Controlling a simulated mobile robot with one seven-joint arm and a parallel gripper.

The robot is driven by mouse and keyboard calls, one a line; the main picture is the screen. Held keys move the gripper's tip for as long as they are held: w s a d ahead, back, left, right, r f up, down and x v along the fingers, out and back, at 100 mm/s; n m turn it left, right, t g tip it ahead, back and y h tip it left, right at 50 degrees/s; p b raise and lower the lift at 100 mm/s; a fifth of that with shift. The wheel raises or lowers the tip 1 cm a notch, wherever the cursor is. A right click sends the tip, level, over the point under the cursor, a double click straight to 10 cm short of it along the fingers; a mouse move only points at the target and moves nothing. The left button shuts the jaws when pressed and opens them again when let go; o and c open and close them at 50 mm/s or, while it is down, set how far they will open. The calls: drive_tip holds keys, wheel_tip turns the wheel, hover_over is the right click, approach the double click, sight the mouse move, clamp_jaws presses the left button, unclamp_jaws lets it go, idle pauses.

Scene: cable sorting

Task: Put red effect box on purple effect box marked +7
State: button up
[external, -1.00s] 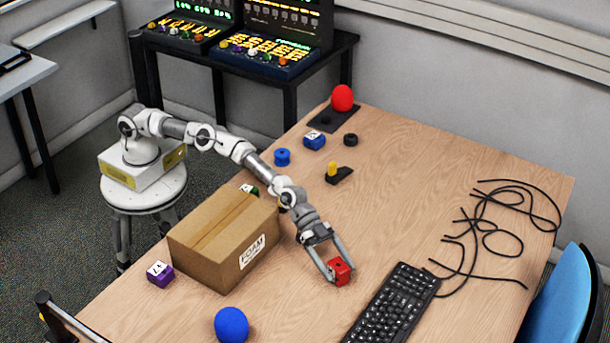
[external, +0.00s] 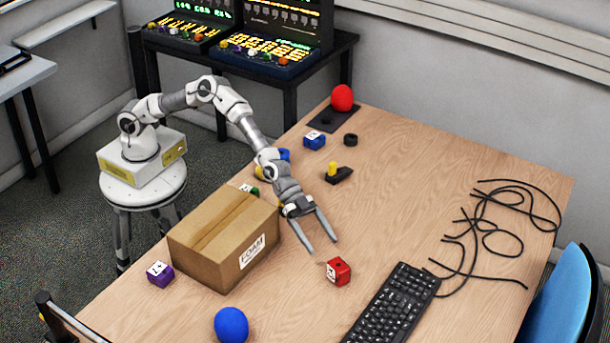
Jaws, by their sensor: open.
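The red effect box (external: 339,271) sits on the wooden table, left of the keyboard, with a white marked face showing. The purple effect box (external: 160,274) sits near the table's left edge, to the left of the cardboard box; its white top mark is too small to read surely. My gripper (external: 323,243) is open and empty, a little behind the red box and apart from it. Nothing is between its fingers.
A cardboard box (external: 222,243) stands between my gripper and the purple box. A blue ball (external: 231,325) lies at the front, a black keyboard (external: 394,306) at the right. Black cables (external: 490,232) lie farther right. A blue box (external: 314,140) and a red ball (external: 342,98) are at the back.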

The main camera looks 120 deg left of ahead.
drive_tip(key=shift+o, duration=0.4)
drive_tip(key=shift+v, duration=1.15)
drive_tip(key=shift+r, duration=0.1)
drive_tip(key=shift+w+r, duration=0.95)
drive_tip(key=shift+r, duration=2.45)
drive_tip(key=b, duration=0.5)
approach(334, 260)
drive_tip(key=shift+w+d+f+t, duration=0.15)
drive_tip(key=shift+w+f, duration=0.3)
drive_tip(key=shift+f, duration=0.1)
drive_tip(key=shift+w+d+f+t, duration=0.15)
drive_tip(key=shift+w+f, duration=0.3)
drive_tip(key=shift+f, duration=0.1)
drive_tip(key=shift+w+d, duration=0.2)
drive_tip(key=shift+p+x, duration=2.05)
drive_tip(key=shift+x, duration=1.45)
drive_tip(key=shift+r, duration=0.1)
clamp_jaws()
